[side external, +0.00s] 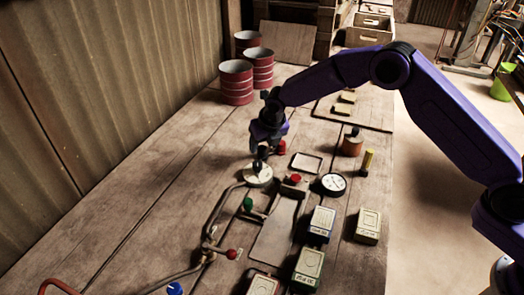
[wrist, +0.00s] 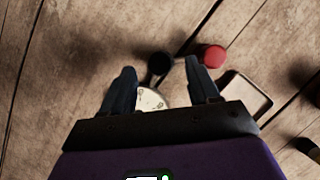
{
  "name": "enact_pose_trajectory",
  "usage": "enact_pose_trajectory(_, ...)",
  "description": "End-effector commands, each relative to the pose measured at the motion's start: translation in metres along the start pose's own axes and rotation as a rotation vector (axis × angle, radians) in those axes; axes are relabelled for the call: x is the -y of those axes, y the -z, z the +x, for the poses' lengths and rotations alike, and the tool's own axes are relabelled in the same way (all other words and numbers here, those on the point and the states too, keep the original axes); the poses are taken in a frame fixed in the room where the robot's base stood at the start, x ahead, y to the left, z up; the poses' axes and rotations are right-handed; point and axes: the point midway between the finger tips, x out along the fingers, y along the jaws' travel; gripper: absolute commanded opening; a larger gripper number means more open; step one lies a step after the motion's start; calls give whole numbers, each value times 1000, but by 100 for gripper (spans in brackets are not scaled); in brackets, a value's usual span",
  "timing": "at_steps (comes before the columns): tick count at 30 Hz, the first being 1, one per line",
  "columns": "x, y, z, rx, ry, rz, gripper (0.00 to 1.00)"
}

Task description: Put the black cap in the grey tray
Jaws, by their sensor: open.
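The black cap (wrist: 160,64) shows in the wrist view as a dark round shape, between and slightly beyond my fingertips. In the side external view the dark fingers and the cap are hard to tell apart. My gripper (side external: 261,156) points down, low over the bench, just above a round white dial; it also shows in the wrist view (wrist: 159,68). Its fingers are apart, one on each side of the cap in the picture; I cannot tell whether they touch it. The grey tray (side external: 306,162), shallow with a dark rim, lies to the right and looks empty; it shows in the wrist view (wrist: 262,98).
A red cap (wrist: 213,55) stands close to the right of the black cap. The white dial (side external: 258,177) is below my gripper. A gauge (side external: 333,184), pale boxes (side external: 322,222) and bent pipes crowd the front. Red drums (side external: 236,83) stand behind. The left bench is clear.

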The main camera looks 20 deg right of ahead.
Motion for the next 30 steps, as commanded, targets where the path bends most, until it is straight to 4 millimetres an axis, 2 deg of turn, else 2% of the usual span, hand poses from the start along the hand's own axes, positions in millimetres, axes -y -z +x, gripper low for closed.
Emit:
enact_pose_trajectory(1,0,2,9,-2,1,0,61)
enact_pose_trajectory(6,0,1,24,0,0,1,61)
enact_pose_trajectory(15,0,1,27,1,-1,0,61)
enact_pose_trajectory(17,0,1,27,1,-1,0,44)
enact_pose_trajectory(18,0,1,27,1,-1,0,31)
enact_pose_trajectory(21,0,1,27,1,-1,0,2)
enact_pose_trajectory(30,0,0,26,1,-1,0,0)
